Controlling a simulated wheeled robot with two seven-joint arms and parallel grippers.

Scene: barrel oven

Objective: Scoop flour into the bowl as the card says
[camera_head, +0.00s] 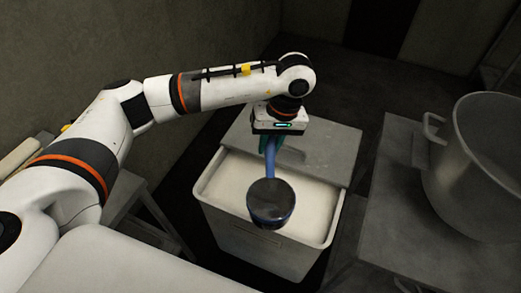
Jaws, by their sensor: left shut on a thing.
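My left gripper (272,148) points down over the flour bin and is shut on the blue handle of a scoop (270,200). The scoop's dark round cup hangs above the flour, near the bin's front rim; I cannot tell whether flour is in it. The flour bin (250,240) is a pale box filled with white flour (228,179), its grey lid (335,150) covering the back part. A large grey metal pot (485,165), possibly the bowl, stands at the right; its inside looks empty where it shows. No card is visible. My right gripper is not in view.
The pot stands on a grey metal table (390,215), whose left edge is close to the bin's right side. A small grey stand (140,200) is left of the bin, under my left arm. Dark floor shows behind the bin.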

